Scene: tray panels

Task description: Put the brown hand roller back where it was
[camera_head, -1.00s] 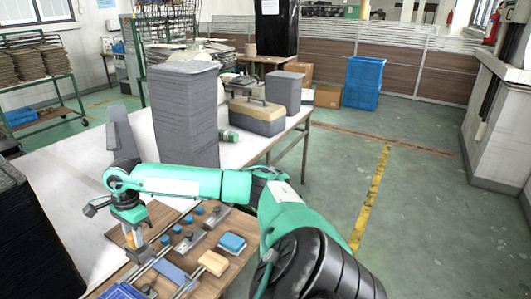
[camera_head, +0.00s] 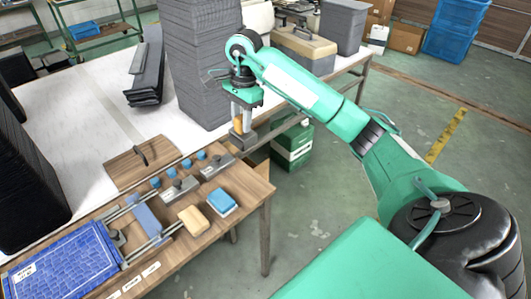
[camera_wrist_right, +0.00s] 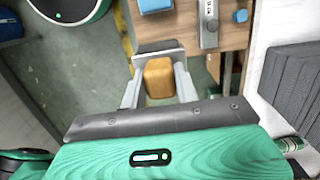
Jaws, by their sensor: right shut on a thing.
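My right gripper (camera_head: 241,122) is shut on the brown hand roller (camera_head: 238,126), which has a dark grey lower part. It holds the roller upright, above or just past the far right corner of the wooden work board (camera_head: 262,188); the exact height is hard to tell. In the wrist view the roller's brown part (camera_wrist_right: 158,78) sits between the two fingers, with the grey part beyond the fingertips. My left gripper is not in view.
Grey metal tools (camera_head: 178,190), a blue sponge (camera_head: 221,201), a tan block (camera_head: 193,220) and a blue tiled panel (camera_head: 65,265) lie on the board. A tall grey stack (camera_head: 200,60) stands behind. A green container (camera_head: 292,145) stands on the floor.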

